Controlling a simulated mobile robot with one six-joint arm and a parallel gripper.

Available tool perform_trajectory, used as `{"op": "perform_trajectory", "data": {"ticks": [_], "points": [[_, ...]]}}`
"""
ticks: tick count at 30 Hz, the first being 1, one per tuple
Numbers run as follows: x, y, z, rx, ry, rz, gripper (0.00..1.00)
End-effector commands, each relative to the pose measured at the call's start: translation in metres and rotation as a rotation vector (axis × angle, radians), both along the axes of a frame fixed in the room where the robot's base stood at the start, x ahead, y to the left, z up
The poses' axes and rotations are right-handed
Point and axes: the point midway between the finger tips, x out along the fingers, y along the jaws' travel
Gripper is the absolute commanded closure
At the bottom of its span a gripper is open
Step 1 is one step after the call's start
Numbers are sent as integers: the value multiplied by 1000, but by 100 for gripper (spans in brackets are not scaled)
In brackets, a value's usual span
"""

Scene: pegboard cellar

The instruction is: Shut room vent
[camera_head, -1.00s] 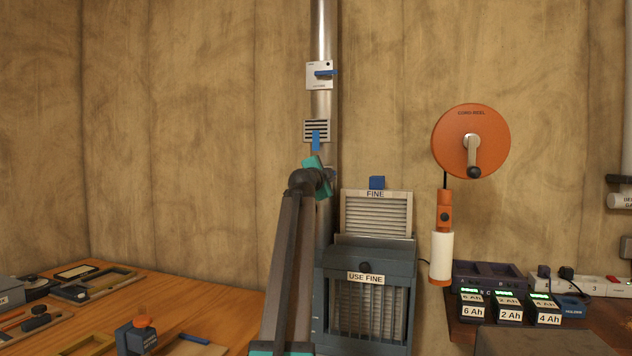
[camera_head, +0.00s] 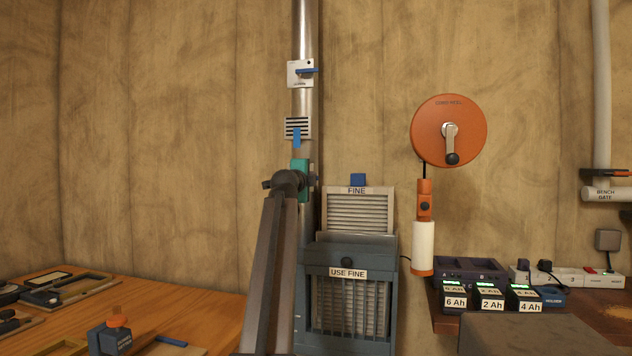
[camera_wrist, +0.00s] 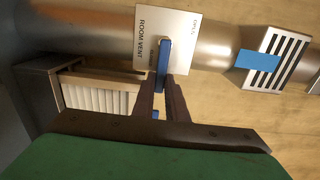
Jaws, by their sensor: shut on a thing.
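The room vent plate (camera_wrist: 182,42) is white, marked ROOM VENT, and sits on the metal duct in the wrist view. Its blue lever (camera_wrist: 163,60) lies across the plate's face and points toward my gripper. My gripper (camera_wrist: 163,82) is shut on the lever, with one dark finger on each side. In the head view my gripper (camera_head: 302,176) is at the duct, below the louvre, and hides most of the plate. The louvre (camera_head: 297,123) has dark slots and a blue tab; it also shows in the wrist view (camera_wrist: 284,50).
Another white plate with a blue lever (camera_head: 300,72) is higher on the duct (camera_head: 304,25). The filter box (camera_head: 347,258) marked USE FINE stands just right of my arm, with a FINE filter (camera_head: 358,208) behind it. An orange cord reel (camera_head: 449,110) hangs farther right.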

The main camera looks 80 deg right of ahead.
Motion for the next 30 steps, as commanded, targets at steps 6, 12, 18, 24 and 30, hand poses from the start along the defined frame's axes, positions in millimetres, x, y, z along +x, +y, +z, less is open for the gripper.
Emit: {"op": "perform_trajectory", "data": {"ticks": [6, 12, 18, 24, 30], "points": [[6, 1, 3, -6, -11, 9, 100], [7, 2, 3, -6, -10, 10, 100], [8, 2, 2, -4, -8, 9, 69], [8, 3, 1, -3, -7, 8, 69], [8, 7, 1, -3, -6, 8, 69]]}}
